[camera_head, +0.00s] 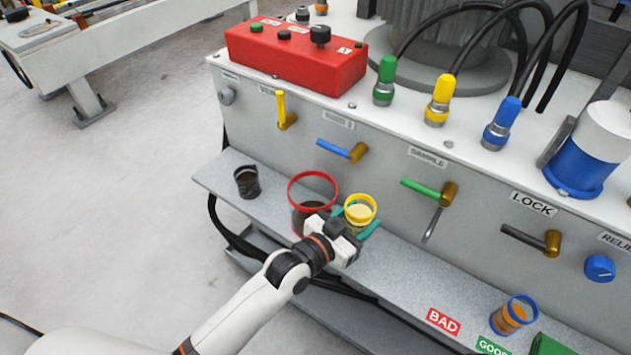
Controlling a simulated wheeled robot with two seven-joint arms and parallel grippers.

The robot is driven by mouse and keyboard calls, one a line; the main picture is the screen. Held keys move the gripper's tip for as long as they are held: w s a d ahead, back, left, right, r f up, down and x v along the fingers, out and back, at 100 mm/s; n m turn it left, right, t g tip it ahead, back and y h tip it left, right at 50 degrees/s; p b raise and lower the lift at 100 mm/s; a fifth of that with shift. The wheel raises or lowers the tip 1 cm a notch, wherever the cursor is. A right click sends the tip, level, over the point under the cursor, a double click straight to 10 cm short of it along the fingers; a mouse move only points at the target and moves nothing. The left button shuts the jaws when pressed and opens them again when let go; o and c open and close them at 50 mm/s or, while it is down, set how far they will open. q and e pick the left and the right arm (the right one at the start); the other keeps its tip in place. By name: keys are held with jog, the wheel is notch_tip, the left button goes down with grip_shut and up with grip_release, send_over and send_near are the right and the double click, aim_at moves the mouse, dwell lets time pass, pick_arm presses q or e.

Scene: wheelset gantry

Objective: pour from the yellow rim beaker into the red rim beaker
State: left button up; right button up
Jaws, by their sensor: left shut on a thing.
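The yellow rim beaker (360,207) is upright between the teal fingers of my left gripper (355,222), which is shut on it. Its lower part is hidden by the gripper, so I cannot tell whether it touches the shelf. The red rim beaker (306,206) stands just left of it on the grey shelf (285,200) and looks dark inside. The gripper body hides part of its lower right side. My right gripper is not in view.
A small dark cup (247,182) stands at the shelf's left end. A blue rim beaker (513,314) with orange-brown content stands at the right, near the BAD label (443,321) and GOOD label (491,346). Coloured valve handles, including the green one (422,187), jut out above the shelf.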

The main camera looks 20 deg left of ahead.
aim_at(352, 200)
pick_arm(q)
jog(key=shift+d+f+m+g+h, duration=0.15)
jog(key=shift+d+f+g, duration=0.05)
jog(key=shift+f, duration=0.35)
jog(key=shift+d+f+m+g+h, duration=0.15)
jog(key=shift+f+g, duration=0.05)
jog(key=shift+f, duration=0.35)
jog(key=shift+r, duration=0.15)
jog(key=r+n, duration=0.1)
jog(key=r, duration=0.1)
jog(key=a+r+n, duration=0.1)
jog(key=r, duration=0.1)
jog(key=w+a+r+n+h+p, duration=0.1)
jog(key=r, duration=0.2)
jog(key=shift+t, duration=0.3)
jog(key=shift+a+n+b, duration=0.25)
jog(key=shift+n+b, duration=0.45)
jog(key=shift+w+a+r+n+b, duration=0.15)
jog(key=shift+a+r+n+b, duration=0.1)
jog(key=shift+n+b, duration=0.15)
jog(key=shift+a+r, duration=0.1)
jog(key=shift+r, duration=0.4)
jog(key=shift+w+a+r+n+t+h, duration=0.2)
jog(key=shift+a+r+n+t+h, duration=0.15)
jog(key=shift+r+n, duration=0.45)
